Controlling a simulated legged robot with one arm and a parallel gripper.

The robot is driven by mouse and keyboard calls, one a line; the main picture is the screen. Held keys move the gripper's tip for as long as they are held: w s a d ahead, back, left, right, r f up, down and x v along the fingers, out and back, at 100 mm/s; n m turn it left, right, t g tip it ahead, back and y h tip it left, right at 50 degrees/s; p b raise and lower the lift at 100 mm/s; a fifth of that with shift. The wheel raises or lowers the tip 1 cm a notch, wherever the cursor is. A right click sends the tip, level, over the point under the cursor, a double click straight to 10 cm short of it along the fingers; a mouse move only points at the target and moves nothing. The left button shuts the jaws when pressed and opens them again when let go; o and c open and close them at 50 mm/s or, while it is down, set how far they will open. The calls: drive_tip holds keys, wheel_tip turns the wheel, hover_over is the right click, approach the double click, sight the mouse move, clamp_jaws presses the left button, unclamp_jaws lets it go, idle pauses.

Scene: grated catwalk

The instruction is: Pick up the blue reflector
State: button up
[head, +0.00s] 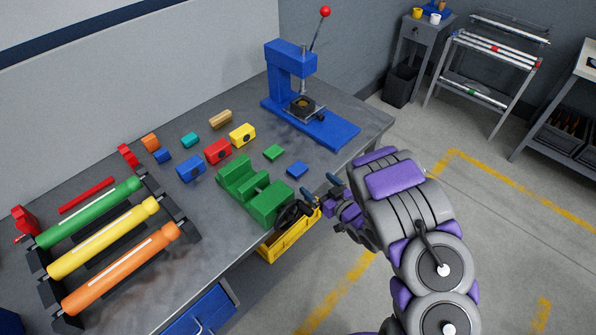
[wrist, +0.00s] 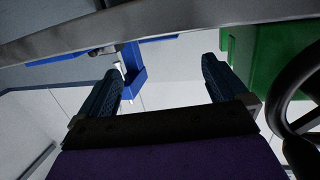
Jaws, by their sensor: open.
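Several blue pieces lie on the grey workbench (head: 214,270) in the head view. A small flat blue piece (head: 297,170) lies right of the green vise, closest to my gripper. A blue block with a round dark face (head: 190,169) and a smaller blue piece (head: 163,156) lie further left. I cannot tell for sure which is the reflector; the flat one looks likeliest. My gripper (head: 321,189) is open and empty, near the bench's front edge by the vise's handwheel. In the wrist view its two dark blue fingers (wrist: 160,70) are spread apart.
The green vise (head: 240,183) with a black handwheel (wrist: 290,90) is close beside my gripper. A blue press (head: 290,62) stands at the back. A yellow bin (head: 287,243) hangs below the bench edge. Red, yellow and green pieces crowd the bench middle; coloured tubes lie left.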

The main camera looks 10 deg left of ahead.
sight(300, 171)
drive_tip(key=x, duration=0.4)
drive_tip(key=shift+w+a+b, duration=0.25)
drive_tip(key=shift+a+b, duration=0.05)
drive_tip(key=shift+b, duration=0.1)
drive_tip(key=x, duration=0.1)
drive_tip(key=b+x, duration=0.1)
drive_tip(key=x, duration=0.3)
drive_tip(key=shift+f+b, duration=0.35)
drive_tip(key=shift+f, duration=0.05)
drive_tip(key=shift+s, duration=0.1)
drive_tip(key=c, duration=1.1)
